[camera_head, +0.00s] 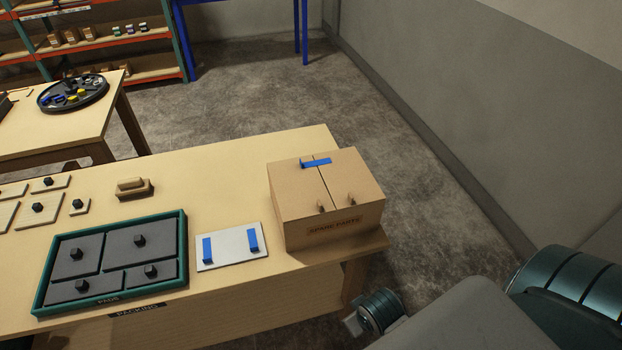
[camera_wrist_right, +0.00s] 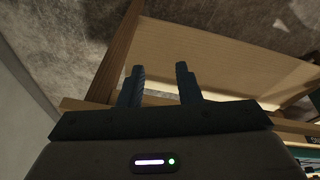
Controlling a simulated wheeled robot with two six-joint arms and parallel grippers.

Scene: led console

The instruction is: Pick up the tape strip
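Two blue tape strips stand out on a white card (camera_head: 232,258), the left strip (camera_head: 208,250) and the right strip (camera_head: 253,240), near the table's front edge. Another blue tape strip (camera_head: 316,163) lies across the top seam of a cardboard box (camera_head: 330,230) labelled spare parts. My right gripper (camera_wrist_right: 160,68) is open and empty in the right wrist view, with the wooden table beyond its fingers. In the head view my right arm is at the lower right, off the table's front right corner; its fingers are not clearly visible there. My left gripper is not in view.
A green-rimmed tray (camera_head: 184,235) with dark, knobbed pads sits left of the card. The table's (camera_head: 225,180) back middle is bare. A side table holds a round black tray (camera_head: 50,105).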

